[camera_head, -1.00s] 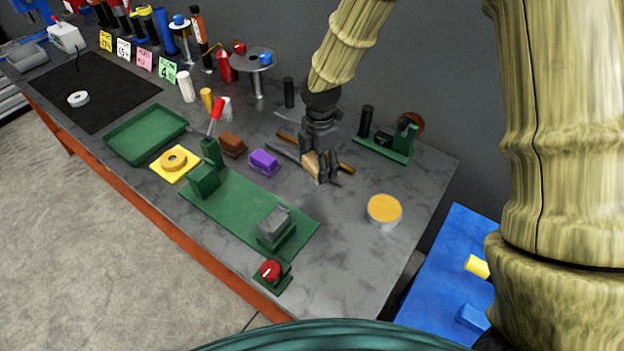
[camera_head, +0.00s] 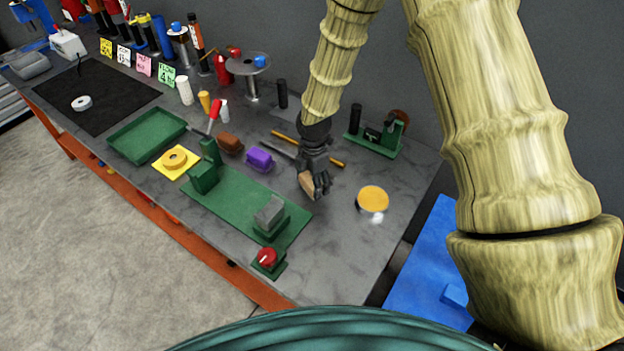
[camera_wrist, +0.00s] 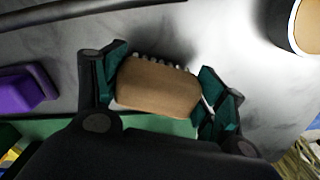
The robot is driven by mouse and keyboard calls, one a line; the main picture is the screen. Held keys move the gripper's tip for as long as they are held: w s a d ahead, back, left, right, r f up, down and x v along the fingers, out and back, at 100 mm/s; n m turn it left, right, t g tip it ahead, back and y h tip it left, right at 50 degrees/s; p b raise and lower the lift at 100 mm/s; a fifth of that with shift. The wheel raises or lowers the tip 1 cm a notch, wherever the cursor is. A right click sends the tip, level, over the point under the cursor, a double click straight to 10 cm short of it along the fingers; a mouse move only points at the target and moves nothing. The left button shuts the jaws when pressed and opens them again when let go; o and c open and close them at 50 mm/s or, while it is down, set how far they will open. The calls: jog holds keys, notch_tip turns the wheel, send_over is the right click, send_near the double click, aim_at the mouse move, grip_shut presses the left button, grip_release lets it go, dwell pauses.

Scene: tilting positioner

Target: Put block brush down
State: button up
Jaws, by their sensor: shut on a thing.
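The block brush (camera_wrist: 158,87) has a tan wooden back and pale bristles along its far edge. In the wrist view it sits between the two green-padded fingers of my gripper (camera_wrist: 165,95), which is shut on it. In the head view the brush (camera_head: 308,185) shows at the end of my gripper (camera_head: 318,190), over the grey bench top (camera_head: 330,240) between the green positioner plate and a round orange-topped tin. Whether the bristles touch the bench I cannot tell.
The orange-topped tin (camera_head: 373,199) stands to the right of my gripper. The green plate (camera_head: 235,203) with a grey block (camera_head: 270,212) lies to the left. A purple block (camera_head: 260,158) and rods lie behind. The bench front by the red knob (camera_head: 267,258) is partly clear.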

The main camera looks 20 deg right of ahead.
jog(key=shift+w+f, duration=0.35)
jog(key=shift+s, duration=0.2)
jog(key=o, duration=1.3)
jog(key=shift+w+f, duration=0.1)
jog(key=shift+f, duration=0.05)
jog(key=shift+r, duration=0.2)
jog(key=shift+r+b, duration=2.15)
jog(key=shift+r, duration=3.95)
